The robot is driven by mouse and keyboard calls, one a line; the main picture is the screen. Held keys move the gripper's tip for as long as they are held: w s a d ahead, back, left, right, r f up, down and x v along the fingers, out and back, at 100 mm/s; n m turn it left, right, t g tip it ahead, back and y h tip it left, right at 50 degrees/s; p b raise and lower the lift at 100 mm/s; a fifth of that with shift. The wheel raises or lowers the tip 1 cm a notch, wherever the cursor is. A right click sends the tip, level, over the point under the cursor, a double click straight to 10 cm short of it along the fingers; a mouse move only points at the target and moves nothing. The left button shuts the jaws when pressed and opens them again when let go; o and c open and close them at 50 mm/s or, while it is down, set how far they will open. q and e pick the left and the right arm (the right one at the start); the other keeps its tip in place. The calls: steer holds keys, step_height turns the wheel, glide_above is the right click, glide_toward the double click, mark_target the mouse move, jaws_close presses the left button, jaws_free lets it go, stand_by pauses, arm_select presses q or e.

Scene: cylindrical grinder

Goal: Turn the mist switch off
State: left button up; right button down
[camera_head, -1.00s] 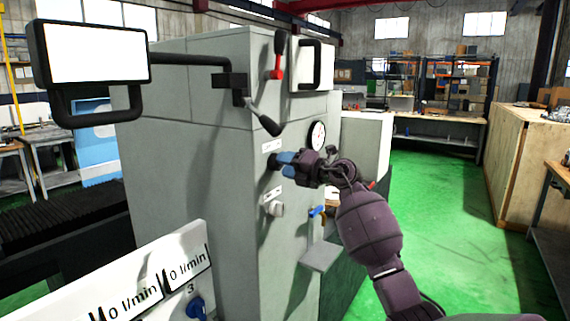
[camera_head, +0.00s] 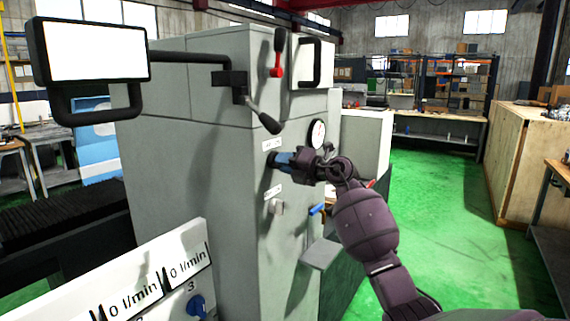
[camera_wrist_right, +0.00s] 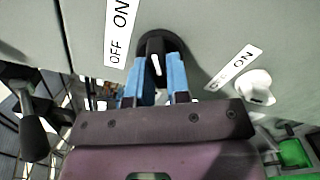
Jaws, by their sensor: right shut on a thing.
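A black rotary switch (camera_wrist_right: 157,42) with a white mark sits on the grey machine panel, beside a white label (camera_wrist_right: 121,28) reading OFF and ON. My right gripper (camera_wrist_right: 152,75) is shut on this black switch, with one blue finger on each side of it. In the head view my right gripper (camera_head: 282,161) reaches the panel from the right and covers most of the switch. A second, white knob (camera_wrist_right: 257,88) with its own OFF/ON label (camera_wrist_right: 234,67) is apart from the fingers; it also shows lower in the head view (camera_head: 277,207). Neither switch's name is readable. My left gripper is out of view.
The grey machine cabinet (camera_head: 185,150) carries a round gauge (camera_head: 317,133), a red-based lever (camera_head: 277,62) and a black-handled lever (camera_head: 262,118). A blue-handled valve (camera_head: 317,209) and a small grey shelf (camera_head: 320,254) are below my right gripper. Green floor (camera_head: 440,200) is clear to the right.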

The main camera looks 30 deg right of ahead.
arm_select(q)
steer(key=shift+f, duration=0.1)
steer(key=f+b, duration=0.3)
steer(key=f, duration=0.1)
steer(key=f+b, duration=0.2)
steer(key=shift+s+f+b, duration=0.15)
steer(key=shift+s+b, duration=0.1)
steer(key=shift+b, duration=0.1)
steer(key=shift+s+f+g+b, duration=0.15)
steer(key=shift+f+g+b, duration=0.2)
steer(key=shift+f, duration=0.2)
arm_select(e)
steer(key=shift+f+n, duration=0.1)
steer(key=shift+n, duration=5.7)
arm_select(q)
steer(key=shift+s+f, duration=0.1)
arm_select(e)
steer(key=c, duration=1.1)
jaws_free()
